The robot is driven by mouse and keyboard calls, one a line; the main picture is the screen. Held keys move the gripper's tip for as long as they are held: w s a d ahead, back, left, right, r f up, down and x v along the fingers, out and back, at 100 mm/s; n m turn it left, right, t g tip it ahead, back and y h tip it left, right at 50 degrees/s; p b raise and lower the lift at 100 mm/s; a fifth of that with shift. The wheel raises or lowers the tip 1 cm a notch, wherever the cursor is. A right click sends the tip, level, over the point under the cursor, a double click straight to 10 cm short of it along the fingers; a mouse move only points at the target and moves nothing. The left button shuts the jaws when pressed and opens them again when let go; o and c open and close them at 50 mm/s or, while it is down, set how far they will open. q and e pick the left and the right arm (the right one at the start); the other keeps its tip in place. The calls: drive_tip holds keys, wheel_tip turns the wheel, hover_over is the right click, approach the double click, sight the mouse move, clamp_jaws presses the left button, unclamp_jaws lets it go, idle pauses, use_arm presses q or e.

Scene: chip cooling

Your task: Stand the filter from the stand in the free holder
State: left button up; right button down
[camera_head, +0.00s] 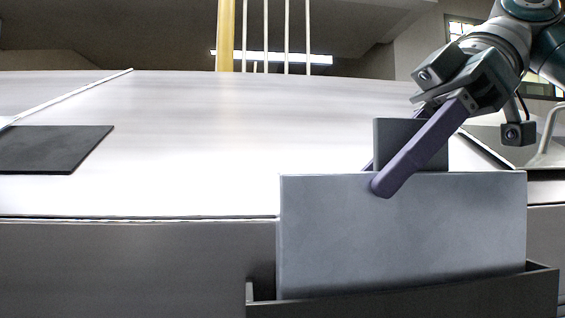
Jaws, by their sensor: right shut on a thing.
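The filter (400,240), a flat grey panel with a darker grip block (393,132) at its top, is upright at the lower right. Its lower edge is behind the front wall of a dark trough-like holder (430,303). Whether this is the stand or the free holder, I cannot tell. My right gripper (376,178) comes in from the upper right, its purple fingers closed on the filter at the grip block. Whether the filter's bottom rests in the trough is hidden. My left gripper is not in view.
A white counter (230,140) spans the view behind the filter, with a wide clear middle. A dark flat plate (55,148) lies at its left. A sink with a metal tap (549,130) shows at the right. A yellow post (225,35) stands behind.

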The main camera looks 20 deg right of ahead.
drive_tip(key=shift+f, duration=0.15)
drive_tip(key=c, duration=0.5)
unclamp_jaws()
drive_tip(key=b+v, duration=0.2)
drive_tip(key=v, duration=0.2)
drive_tip(key=shift+d, duration=0.1)
drive_tip(key=v, duration=0.4)
drive_tip(key=shift+d+r, duration=0.1)
drive_tip(key=shift+r, duration=0.2)
drive_tip(key=shift+s+d+r+p, duration=0.2)
drive_tip(key=shift+d+r+p, duration=0.2)
drive_tip(key=shift+d+r, duration=0.1)
drive_tip(key=shift+f, duration=0.1)
drive_tip(key=shift+s, duration=0.1)
